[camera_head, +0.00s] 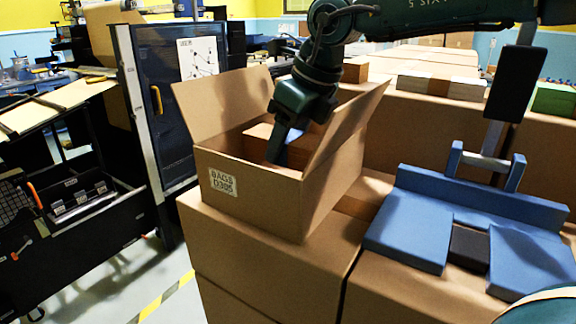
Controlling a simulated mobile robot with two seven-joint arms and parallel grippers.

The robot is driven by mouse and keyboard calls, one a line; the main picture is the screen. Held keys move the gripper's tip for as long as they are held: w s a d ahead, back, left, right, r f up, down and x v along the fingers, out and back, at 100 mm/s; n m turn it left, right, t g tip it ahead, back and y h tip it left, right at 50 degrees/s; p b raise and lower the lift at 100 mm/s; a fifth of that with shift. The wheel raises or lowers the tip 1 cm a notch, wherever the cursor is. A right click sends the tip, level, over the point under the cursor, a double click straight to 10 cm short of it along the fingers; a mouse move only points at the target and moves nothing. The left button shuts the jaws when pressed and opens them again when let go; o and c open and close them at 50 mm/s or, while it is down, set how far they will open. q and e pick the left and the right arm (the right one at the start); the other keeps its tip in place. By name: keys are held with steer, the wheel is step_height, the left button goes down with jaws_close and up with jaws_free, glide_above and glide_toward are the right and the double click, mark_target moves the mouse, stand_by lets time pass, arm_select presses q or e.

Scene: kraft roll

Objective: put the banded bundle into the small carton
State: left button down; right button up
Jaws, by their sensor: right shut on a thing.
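The small carton (252,205) stands open with its flaps up, on top of larger cartons at the centre. Its front label reads "BAGS D305". My right gripper (279,150) reaches down from above into the carton and is shut on the banded bundle (257,131), a brown block. The bundle is inside the carton's opening, its lower part hidden by the front wall. I cannot tell whether it touches the carton's floor. Its band is not clearly visible. My left gripper is not in view.
A blue padded piece with an upright handle (410,235) lies on the cartons at the right. Behind are a pale stack with a brown band (440,86) and a green item (554,100). A dark machine cabinet (172,110) stands close to the carton's left.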

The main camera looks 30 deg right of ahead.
mark_target(288, 163)
steer(key=shift+f, duration=2.45)
steer(key=shift+f, duration=0.15)
steer(key=o, duration=1.1)
steer(key=shift+c, duration=0.2)
steer(key=shift+r, duration=0.35)
steer(key=v, duration=1.1)
steer(key=shift+s+d+r, duration=0.1)
steer(key=shift+s+r, duration=0.05)
steer(key=shift+r, duration=0.1)
